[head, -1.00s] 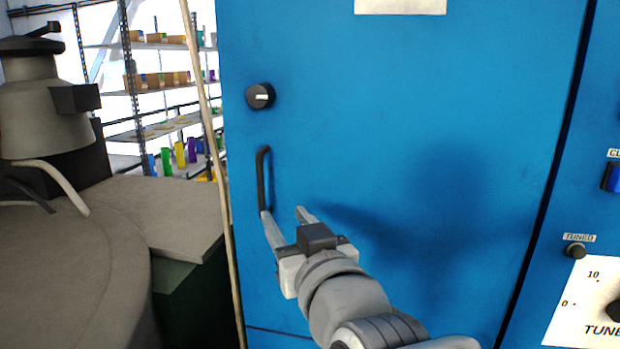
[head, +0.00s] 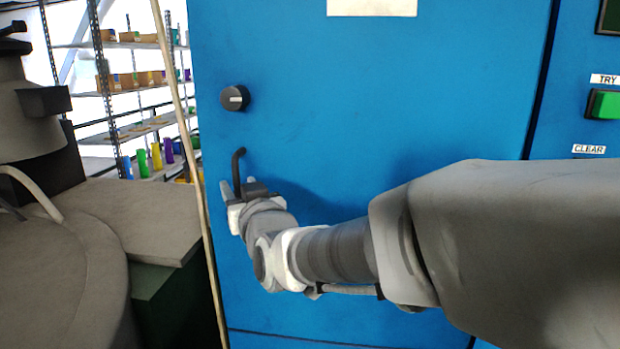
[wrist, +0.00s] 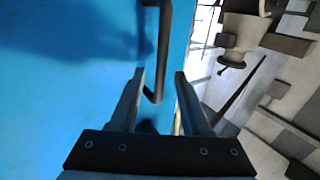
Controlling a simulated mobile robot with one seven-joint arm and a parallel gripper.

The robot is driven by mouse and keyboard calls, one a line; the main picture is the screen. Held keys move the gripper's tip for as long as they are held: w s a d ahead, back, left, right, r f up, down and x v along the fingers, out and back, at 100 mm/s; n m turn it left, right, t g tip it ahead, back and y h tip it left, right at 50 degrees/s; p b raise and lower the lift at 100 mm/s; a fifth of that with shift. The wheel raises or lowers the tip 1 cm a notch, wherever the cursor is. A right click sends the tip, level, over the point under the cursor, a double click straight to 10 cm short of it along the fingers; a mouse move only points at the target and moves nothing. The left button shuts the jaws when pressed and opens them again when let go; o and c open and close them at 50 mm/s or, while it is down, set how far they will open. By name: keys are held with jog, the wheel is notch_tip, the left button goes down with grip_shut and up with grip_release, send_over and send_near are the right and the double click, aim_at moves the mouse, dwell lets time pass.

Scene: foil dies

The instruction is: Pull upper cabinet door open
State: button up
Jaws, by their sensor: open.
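The blue upper cabinet door (head: 400,90) is shut and flush with the cabinet front in the head view. Its black bar handle (head: 238,165) stands upright near the left edge. A black round knob (head: 235,98) with a pale mark sits above the handle. My gripper (head: 233,187) is at the lower part of the handle, which is partly hidden behind it. In the wrist view the handle (wrist: 163,45) runs down between the two open fingers of my gripper (wrist: 159,75). Its lower end lies between them, and I cannot tell whether either finger touches it.
A pale pole or cord (head: 183,130) runs along the cabinet's left edge. Grey machinery (head: 60,260) stands to the left, with shelves (head: 120,95) of coloured items behind. A panel with a green button (head: 603,104) is right of the door.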

jog(key=shift+x, duration=1.35)
grip_shut()
dwell(0.5)
